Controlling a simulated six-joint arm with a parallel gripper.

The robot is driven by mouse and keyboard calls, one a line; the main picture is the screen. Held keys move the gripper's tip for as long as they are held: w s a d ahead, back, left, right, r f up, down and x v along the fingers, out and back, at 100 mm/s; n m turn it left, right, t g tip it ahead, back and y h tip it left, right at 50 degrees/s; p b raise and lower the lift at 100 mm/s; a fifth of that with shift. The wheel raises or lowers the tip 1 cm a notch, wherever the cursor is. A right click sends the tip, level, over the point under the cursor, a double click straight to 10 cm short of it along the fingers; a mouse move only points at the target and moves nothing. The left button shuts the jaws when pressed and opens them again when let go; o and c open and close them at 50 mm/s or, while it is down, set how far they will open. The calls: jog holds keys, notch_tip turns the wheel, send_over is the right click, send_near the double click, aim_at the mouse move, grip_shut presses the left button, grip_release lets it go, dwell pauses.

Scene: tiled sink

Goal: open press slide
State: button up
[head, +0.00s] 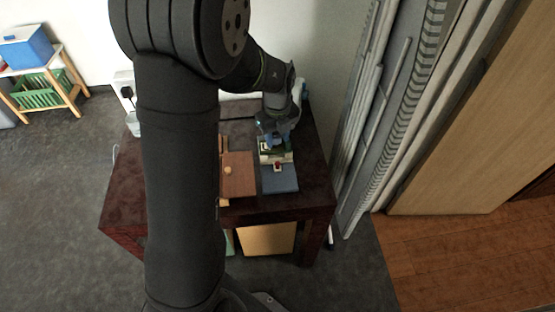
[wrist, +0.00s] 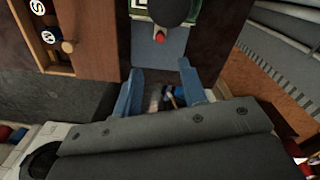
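The press slide stands on the dark table, with a flat blue-grey base (head: 281,180), a small red knob (head: 278,167) and a green and white part behind it. In the wrist view its blue-grey plate (wrist: 150,52) lies just beyond the fingertips, with a red tip (wrist: 160,37) and a dark rounded part above it. My gripper (head: 274,138) is over the back end of the press slide. In the wrist view the two blue fingers (wrist: 159,72) are spread apart with nothing held between them. I cannot tell whether they touch the slide.
A wooden box (head: 238,176) with a round knob sits left of the press slide; the wrist view shows lettered discs on wood beside it. The dark red table (head: 130,205) has free room at left. Grey panels (head: 385,110) stand close on the right.

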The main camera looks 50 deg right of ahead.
aim_at(277, 163)
notch_tip(277, 163, down, 12)
jog(key=shift+r, duration=0.25)
grip_shut()
